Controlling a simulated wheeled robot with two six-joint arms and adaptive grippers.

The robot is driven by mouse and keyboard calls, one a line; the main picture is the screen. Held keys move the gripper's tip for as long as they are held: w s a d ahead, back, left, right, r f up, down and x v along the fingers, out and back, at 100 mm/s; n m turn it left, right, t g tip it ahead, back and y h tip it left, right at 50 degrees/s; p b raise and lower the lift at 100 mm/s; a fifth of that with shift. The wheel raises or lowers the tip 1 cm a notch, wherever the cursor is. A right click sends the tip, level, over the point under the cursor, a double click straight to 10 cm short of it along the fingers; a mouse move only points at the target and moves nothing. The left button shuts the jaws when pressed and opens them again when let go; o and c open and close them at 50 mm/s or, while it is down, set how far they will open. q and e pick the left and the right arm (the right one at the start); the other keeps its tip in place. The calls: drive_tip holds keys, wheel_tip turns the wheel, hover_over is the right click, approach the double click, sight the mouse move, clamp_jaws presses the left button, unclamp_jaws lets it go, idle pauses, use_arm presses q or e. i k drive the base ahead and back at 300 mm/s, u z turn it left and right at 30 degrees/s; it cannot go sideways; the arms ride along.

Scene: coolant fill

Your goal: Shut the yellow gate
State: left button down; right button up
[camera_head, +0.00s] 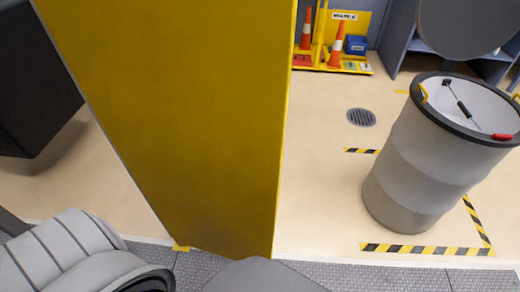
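A large flat yellow panel, which looks like the yellow gate (170,110), stands upright close in front of me, left of centre. It runs from the top edge of the view down to the edge of the grey textured floor. Its narrow right edge faces the open floor. A small yellow piece (181,247) lies at its foot. I cannot tell where its hinge or latch is. Neither of my grippers shows.
A grey drum (410,165) with a black rim stands at right by black-and-yellow floor tape (425,249). A floor drain (361,117) lies behind. Orange cones (337,45) stand on a yellow rack at the back. A black box (30,80) is at left. Beige floor between panel and drum is clear.

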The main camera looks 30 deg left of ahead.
sight(193, 95)
drive_tip(key=z, duration=1.05)
drive_tip(key=i, duration=1.9)
drive_tip(key=u, duration=2.4)
drive_tip(key=i, duration=0.75)
drive_tip(key=u, duration=2.55)
drive_tip(key=i, duration=0.5)
drive_tip(key=z, duration=0.1)
drive_tip(key=k, duration=0.45)
drive_tip(key=u, duration=0.1)
